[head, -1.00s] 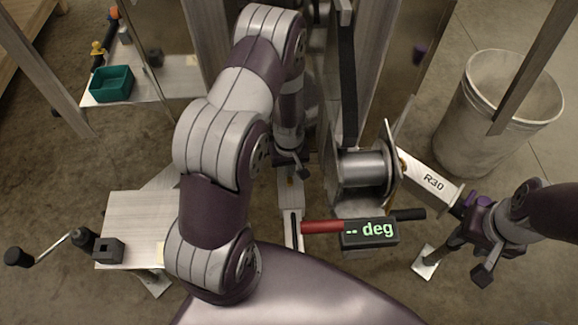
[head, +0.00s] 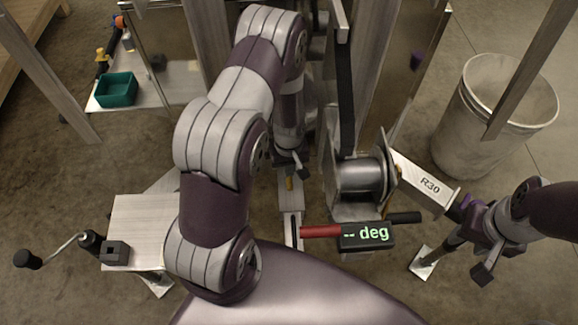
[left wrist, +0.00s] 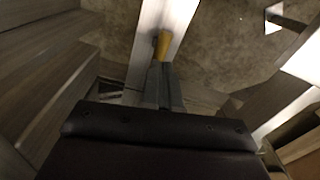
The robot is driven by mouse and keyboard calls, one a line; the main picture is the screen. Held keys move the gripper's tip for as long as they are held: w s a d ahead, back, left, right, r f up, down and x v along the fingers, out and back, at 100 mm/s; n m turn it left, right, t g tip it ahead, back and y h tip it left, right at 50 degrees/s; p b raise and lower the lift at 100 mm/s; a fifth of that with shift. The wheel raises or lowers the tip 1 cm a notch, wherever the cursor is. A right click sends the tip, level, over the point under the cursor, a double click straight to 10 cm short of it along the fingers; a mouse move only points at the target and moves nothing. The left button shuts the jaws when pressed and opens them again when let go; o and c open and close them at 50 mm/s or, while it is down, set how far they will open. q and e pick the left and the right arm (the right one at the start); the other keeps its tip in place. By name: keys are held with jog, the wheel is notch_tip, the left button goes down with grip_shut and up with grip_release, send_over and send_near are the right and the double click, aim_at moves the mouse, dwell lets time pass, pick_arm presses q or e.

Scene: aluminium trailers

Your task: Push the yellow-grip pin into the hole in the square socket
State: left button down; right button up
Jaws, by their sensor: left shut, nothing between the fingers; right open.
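The yellow-grip pin (head: 289,183) shows as a small yellow piece on the pale metal bar, just below my left gripper (head: 294,163) in the head view. In the left wrist view the yellow grip (left wrist: 162,46) lies against the bar, just beyond my shut, empty left fingertips (left wrist: 160,68). I cannot tell whether they touch it. The pin's shaft and the socket's hole are hidden, and I cannot tell how deep the pin sits. My right gripper (head: 468,220) is open near the end of the bar marked R30.
A winch drum (head: 360,180) stands right of the pin. The angle display (head: 366,235) with a red handle lies in front. A crank with a dark block (head: 115,253) is at left. A teal bin (head: 116,90) and a waste can (head: 455,130) stand further back.

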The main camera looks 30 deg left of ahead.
pick_arm(q)
notch_tip(320, 180, up, 12)
jog(key=p, duration=0.2)
jog(key=shift+r, duration=0.15)
pick_arm(e)
notch_tip(320, 180, up, 3)
jog(key=shift+f, duration=0.15)
